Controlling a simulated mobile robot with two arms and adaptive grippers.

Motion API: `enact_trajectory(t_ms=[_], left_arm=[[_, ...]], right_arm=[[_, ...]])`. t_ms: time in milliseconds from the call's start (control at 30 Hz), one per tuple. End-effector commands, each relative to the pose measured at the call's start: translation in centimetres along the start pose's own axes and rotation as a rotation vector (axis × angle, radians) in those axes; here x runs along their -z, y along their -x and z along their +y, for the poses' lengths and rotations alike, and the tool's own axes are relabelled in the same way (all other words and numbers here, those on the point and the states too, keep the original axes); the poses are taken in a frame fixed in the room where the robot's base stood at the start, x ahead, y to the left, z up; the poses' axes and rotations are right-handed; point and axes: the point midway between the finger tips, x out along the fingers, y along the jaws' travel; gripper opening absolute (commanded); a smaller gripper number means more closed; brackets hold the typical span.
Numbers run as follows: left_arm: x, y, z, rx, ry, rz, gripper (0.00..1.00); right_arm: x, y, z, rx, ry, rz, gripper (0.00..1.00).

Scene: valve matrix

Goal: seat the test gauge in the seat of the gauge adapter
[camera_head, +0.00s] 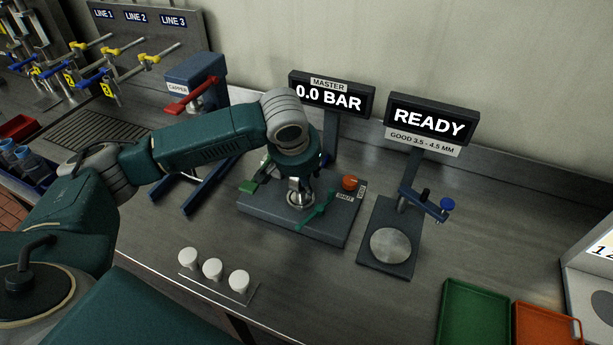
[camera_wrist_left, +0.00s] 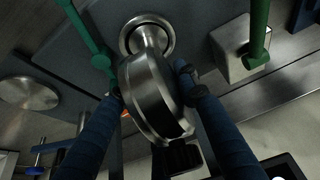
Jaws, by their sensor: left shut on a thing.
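The test gauge (camera_wrist_left: 158,95) is a round steel body with a narrower neck. My left gripper (camera_wrist_left: 150,80) is shut on it, one dark blue finger on each side, in the left wrist view. The gauge's neck lies over the round steel seat (camera_wrist_left: 134,23) of the gauge adapter; I cannot tell whether it is fully down in it. In the head view my left gripper (camera_head: 301,178) is low over the middle of the grey adapter base (camera_head: 335,236), and the arm partly hides the gauge. My right gripper is not in view.
Green levers (camera_head: 316,216) flank the seat, and an orange knob (camera_head: 349,183) is on the base. The MASTER display (camera_head: 330,95) reads 0.0 BAR. A READY gauge stand (camera_head: 390,246) stands right. Several white caps (camera_head: 212,269) stand in front. A green tray (camera_head: 474,312) lies front right.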

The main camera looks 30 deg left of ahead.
Motion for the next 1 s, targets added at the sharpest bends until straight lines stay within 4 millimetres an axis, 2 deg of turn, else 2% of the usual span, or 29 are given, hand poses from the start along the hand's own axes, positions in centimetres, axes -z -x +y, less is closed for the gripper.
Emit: enact_trajectory(t_ms=[200, 233, 300, 667, 767, 1000], left_arm=[[-0.1, -0.2, 0.0, -0.001, 0.0, 0.0, 0.0], [-0.1, -0.2, 0.0, -0.001, 0.0, -0.001, 0.37], [-0.1, -0.2, 0.0, 0.0, 0.0, -0.001, 0.5], [0.1, 0.2, 0.0, -0.001, 0.0, 0.001, 0.5], [0.1, 1.4, 0.1, -0.003, 0.0, 0.002, 0.5], [0.1, 6.4, 0.0, -0.002, -0.002, 0.006, 0.5]], right_arm=[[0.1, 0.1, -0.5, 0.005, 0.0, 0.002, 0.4], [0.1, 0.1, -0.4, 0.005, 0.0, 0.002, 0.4], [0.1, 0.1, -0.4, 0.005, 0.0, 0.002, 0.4], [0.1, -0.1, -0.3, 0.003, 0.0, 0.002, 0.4], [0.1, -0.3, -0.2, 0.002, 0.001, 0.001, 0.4], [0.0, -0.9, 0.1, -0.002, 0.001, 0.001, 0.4]])
